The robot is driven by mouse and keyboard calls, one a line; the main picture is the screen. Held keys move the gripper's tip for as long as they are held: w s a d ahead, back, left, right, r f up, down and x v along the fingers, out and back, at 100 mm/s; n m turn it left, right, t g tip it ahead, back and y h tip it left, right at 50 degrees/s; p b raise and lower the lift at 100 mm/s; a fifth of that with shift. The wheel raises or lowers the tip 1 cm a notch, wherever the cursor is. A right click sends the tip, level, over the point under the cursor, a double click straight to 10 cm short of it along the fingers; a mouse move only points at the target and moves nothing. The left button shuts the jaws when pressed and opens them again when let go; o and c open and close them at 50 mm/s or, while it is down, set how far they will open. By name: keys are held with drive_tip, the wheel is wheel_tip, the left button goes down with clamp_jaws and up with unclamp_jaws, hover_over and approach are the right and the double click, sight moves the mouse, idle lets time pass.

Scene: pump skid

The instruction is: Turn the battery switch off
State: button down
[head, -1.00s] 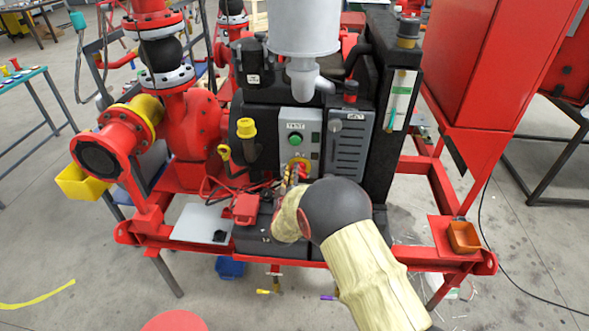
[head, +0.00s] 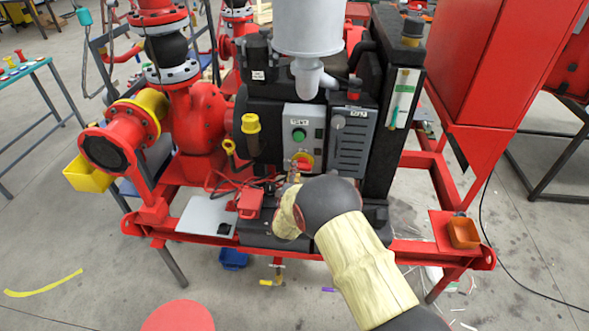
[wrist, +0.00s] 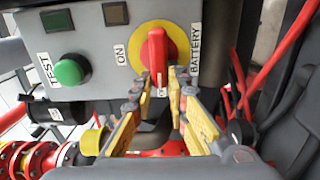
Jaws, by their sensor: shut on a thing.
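The battery switch is a red knob on a round yellow plate (wrist: 176,40), on the front of a grey box. In the wrist view, the red knob (wrist: 157,52) lies upright in the picture, crosswise to the ON label (wrist: 121,55). Its lower end points at a small label partly hidden by the fingers. The BATTERY label is to the right. My gripper (wrist: 161,73) has its yellow-padded fingers closed on the knob's near end. In the head view, the knob (head: 304,160) shows just above my gripper (head: 293,179); the wrist hides part of the fingers.
A green TEST button (wrist: 70,70) sits on the same box. A louvred grey panel (head: 351,140) stands to its right. A red-clamped cable (head: 250,203) and a pale plate (head: 207,215) lie left of my gripper. Red skid rails (head: 420,247) run in front.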

drive_tip(key=shift+f, duration=0.1)
idle(0.4)
drive_tip(key=c, duration=1.7)
unclamp_jaws()
drive_tip(key=shift+c, duration=0.2)
drive_tip(key=s, duration=1.2)
drive_tip(key=shift+a, duration=0.25)
